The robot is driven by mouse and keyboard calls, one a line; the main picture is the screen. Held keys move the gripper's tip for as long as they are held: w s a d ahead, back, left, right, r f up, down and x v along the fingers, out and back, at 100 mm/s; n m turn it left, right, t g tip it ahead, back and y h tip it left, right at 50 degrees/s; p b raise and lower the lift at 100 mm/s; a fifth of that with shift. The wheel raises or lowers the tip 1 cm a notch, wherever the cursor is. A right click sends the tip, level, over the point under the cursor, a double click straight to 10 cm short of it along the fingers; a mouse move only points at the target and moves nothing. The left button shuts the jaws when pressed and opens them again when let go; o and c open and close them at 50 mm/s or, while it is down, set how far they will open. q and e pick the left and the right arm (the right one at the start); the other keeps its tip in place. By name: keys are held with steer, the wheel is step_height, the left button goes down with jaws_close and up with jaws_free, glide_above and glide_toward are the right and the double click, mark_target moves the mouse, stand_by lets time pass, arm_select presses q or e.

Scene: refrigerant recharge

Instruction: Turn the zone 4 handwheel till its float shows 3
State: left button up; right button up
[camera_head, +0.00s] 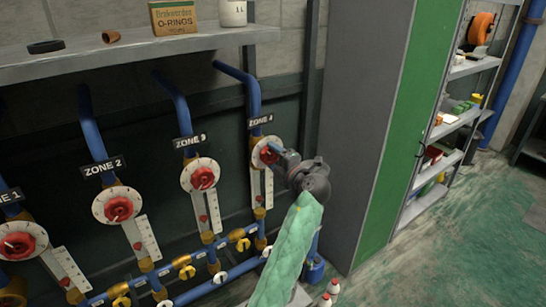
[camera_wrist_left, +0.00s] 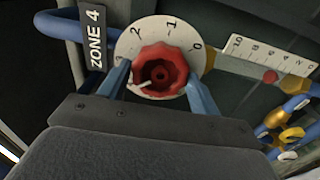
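The zone 4 handwheel (camera_head: 268,154) is red, on a white round dial under the ZONE 4 sign (camera_head: 261,121). In the left wrist view the red handwheel (camera_wrist_left: 160,72) is close, with dial marks 0, 1 and 2 showing. My left gripper (camera_head: 275,151) is at this wheel. Its blue fingers (camera_wrist_left: 160,84) stand on either side of the wheel, apart, seemingly with small gaps; firm contact cannot be told. The zone 4 scale (camera_wrist_left: 268,62) carries a red float (camera_wrist_left: 270,76), around the scale's middle; its exact reading is too small to tell. My right gripper is not in view.
Similar red wheels for zone 3 (camera_head: 202,178), zone 2 (camera_head: 118,209) and zone 1 (camera_head: 17,245) stand to the left. Yellow valves (camera_head: 243,244) sit on pipes below. A grey cabinet (camera_head: 355,110) stands close right of zone 4. A shelf (camera_head: 130,54) runs above.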

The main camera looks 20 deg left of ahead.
arm_select(q)
steer(key=shift+f, duration=0.15)
steer(key=shift+d+f+b, duration=0.1)
steer(key=shift+f+b, duration=0.05)
steer(key=shift+b, duration=0.35)
steer(key=shift+m, duration=0.4)
steer(key=shift+b, duration=0.45)
